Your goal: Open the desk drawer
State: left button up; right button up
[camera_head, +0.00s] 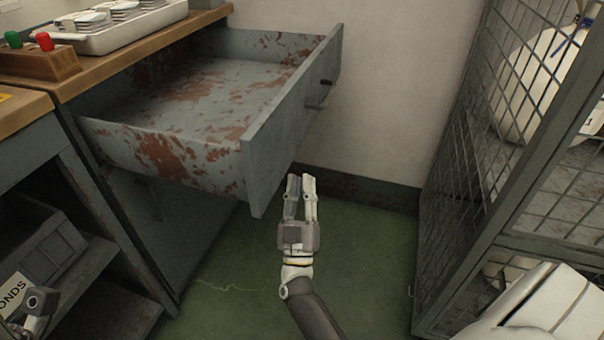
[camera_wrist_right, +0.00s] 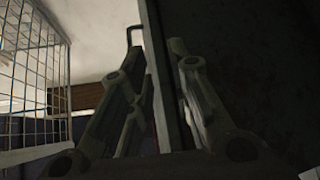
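The desk drawer (camera_head: 180,140) stands pulled far out of the desk, grey with rust-coloured patches and empty inside. Its front panel (camera_head: 288,125) carries a dark bar handle (camera_head: 320,97), which also shows in the right wrist view (camera_wrist_right: 135,36). My right gripper (camera_head: 301,184) is below and in front of the panel's near end, apart from the handle.
The wooden desktop (camera_head: 150,40) holds a white tray (camera_head: 120,35) and a button box (camera_head: 40,60). A wire-mesh cage (camera_head: 480,150) stands at the right. Green floor (camera_head: 370,240) is free between desk and cage.

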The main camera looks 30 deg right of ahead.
jog(key=shift+v, duration=2.05)
